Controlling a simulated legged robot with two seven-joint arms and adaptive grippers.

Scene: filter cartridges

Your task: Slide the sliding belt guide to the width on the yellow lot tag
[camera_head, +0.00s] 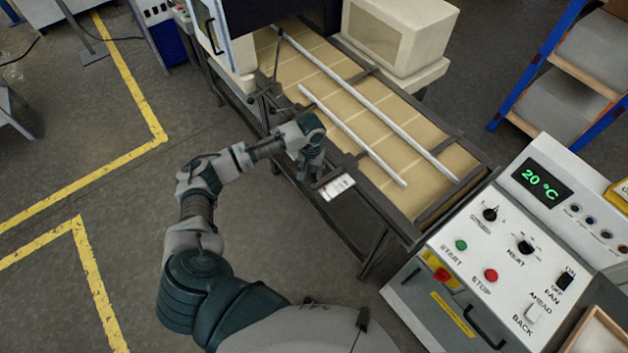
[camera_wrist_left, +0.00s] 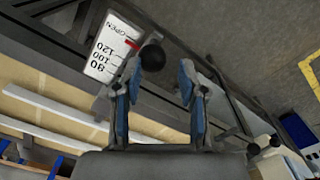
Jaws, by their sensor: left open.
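Two pale guide rails lie along the tan belt: a shorter near rail (camera_head: 352,135) and a longer far rail (camera_head: 365,100). I cannot tell from the rails alone which one slides. A white scale plate (camera_head: 336,187) sits on the belt's near side. In the left wrist view the plate (camera_wrist_left: 103,50) reads OPEN, 120, 100 and a lower number, with a red pointer (camera_wrist_left: 131,43) near 120. A black ball knob (camera_wrist_left: 152,57) shows between the tips of my open left gripper (camera_wrist_left: 158,72), nearer one finger. My left gripper (camera_head: 312,172) is beside the belt frame in the head view.
A control panel (camera_head: 500,255) with a 20 °C display stands at the right. A yellow piece (camera_head: 619,195), its text unreadable, is cut off at the right edge. A cream box (camera_head: 398,35) stands behind the belt. Open floor lies left.

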